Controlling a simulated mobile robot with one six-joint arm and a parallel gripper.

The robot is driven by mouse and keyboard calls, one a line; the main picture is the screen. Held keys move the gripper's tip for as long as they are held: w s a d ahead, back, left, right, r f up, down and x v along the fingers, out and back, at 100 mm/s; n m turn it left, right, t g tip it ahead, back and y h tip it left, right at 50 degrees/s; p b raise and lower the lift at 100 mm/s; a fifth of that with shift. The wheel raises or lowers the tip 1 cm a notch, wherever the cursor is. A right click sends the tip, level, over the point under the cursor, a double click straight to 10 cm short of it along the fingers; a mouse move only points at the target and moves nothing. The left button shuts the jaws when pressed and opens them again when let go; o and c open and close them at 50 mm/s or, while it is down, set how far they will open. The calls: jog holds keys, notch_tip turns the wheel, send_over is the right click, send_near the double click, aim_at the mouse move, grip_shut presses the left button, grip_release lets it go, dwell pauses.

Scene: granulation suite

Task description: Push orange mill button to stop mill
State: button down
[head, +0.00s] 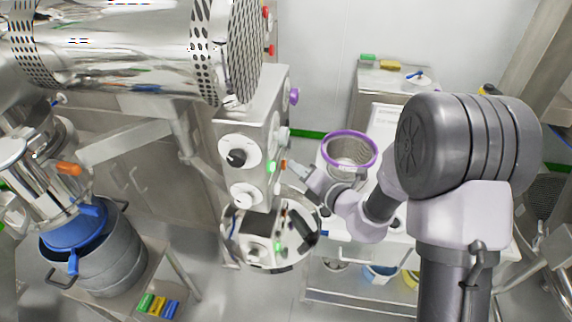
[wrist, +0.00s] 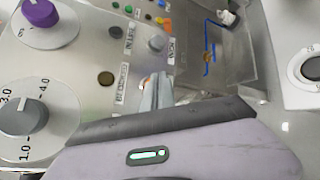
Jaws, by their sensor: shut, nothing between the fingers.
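The grey control box (head: 252,120) stands below the large steel drum in the head view. A small orange button (head: 283,163) shows on its right side, beside a lit green one (head: 270,167). My gripper (head: 290,165) is shut and empty, its tips right at the orange button; I cannot tell whether they touch it. In the wrist view the shut fingers (wrist: 157,86) point at the panel (wrist: 100,55), between small labels. A sliver of orange (wrist: 143,84) shows just left of the fingers, mostly hidden by them.
A purple knob (wrist: 42,12) and a grey numbered dial (wrist: 25,117) stick out of the panel. A purple-rimmed sieve (head: 350,149) stands on the bench just right of my gripper. A blue-topped bin (head: 75,232) is at lower left.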

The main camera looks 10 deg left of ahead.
jog(key=shift+a, duration=0.35)
jog(key=shift+d, duration=0.15)
dwell(0.4)
jog(key=shift+d, duration=0.85)
jog(key=d, duration=0.5)
jog(key=shift+s+p, duration=0.15)
jog(key=shift+p, duration=0.25)
jog(key=shift+a, duration=0.1)
